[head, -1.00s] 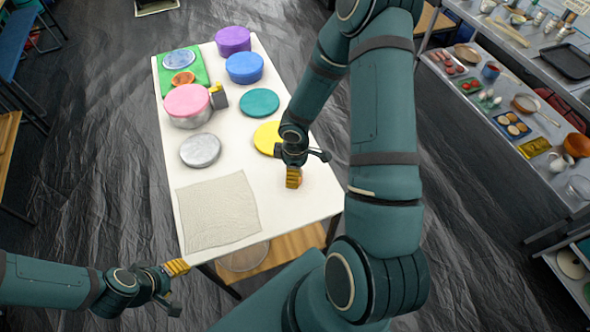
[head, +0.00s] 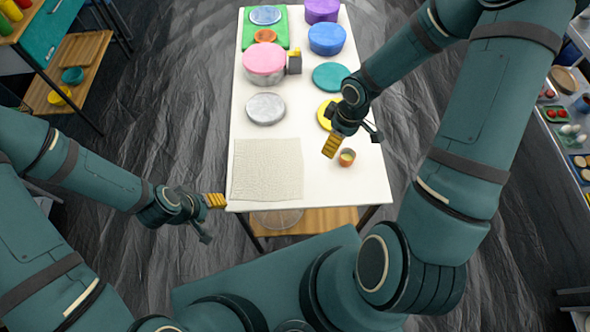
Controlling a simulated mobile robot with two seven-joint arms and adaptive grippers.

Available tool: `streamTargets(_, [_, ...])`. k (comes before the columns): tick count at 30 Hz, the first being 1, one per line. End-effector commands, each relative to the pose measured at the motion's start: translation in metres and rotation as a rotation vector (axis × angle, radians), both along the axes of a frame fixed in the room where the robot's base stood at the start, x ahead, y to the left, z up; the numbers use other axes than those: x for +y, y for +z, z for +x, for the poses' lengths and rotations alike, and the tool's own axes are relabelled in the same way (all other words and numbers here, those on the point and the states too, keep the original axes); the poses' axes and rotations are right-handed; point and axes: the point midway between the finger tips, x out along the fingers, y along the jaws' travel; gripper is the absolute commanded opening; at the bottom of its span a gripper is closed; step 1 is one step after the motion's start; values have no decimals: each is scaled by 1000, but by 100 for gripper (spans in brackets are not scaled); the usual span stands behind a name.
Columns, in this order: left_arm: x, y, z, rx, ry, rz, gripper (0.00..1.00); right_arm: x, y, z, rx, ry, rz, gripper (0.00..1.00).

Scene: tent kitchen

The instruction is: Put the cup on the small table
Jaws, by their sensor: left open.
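A small brown-orange cup (head: 347,158) with a yellowish inside stands on the front right part of the white table (head: 325,190) in the head view. My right gripper (head: 332,146) is just left of and above the cup, with a small gap showing between them in the picture. Its yellow fingers overlap in this view, so I cannot tell if they are apart. My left gripper (head: 216,201) is open and empty at the table's front left corner.
A pale cloth (head: 268,169) lies at the front left of the table. Behind it are a grey disc (head: 265,108), a yellow disc (head: 325,115), a teal disc (head: 331,76), a pink-lidded container (head: 264,62) and a blue container (head: 327,39). A wooden shelf (head: 305,221) is below.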

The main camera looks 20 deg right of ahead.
Motion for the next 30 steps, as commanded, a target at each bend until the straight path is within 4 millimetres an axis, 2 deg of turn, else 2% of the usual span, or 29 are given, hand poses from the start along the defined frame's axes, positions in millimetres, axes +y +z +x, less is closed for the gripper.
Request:
streamTargets(1, [0,0,0,0,0,0,52,34,-10,-4,6,-56,73,77])
streamTargets(3, [0,0,0,0,0,0,52,76,-22,-8,13,-178,169,77])
streamTargets(6, [0,0,0,0,0,0,52,124,-37,-17,30,-376,260,77])
streamTargets(9, [0,0,0,0,0,0,52,152,-50,-27,40,-556,292,77])
streamTargets(12, [0,0,0,0,0,0,52,165,-59,-36,39,-690,287,77])
streamTargets(16, [0,0,0,0,0,0,52,169,-65,-41,32,-779,274,77])
streamTargets(26, [0,-2,0,1,-1,0,52,169,-67,-41,28,-794,271,77])
streamTargets(30, [-1,-17,-3,8,-6,-2,52,169,-83,-45,37,-788,270,77])
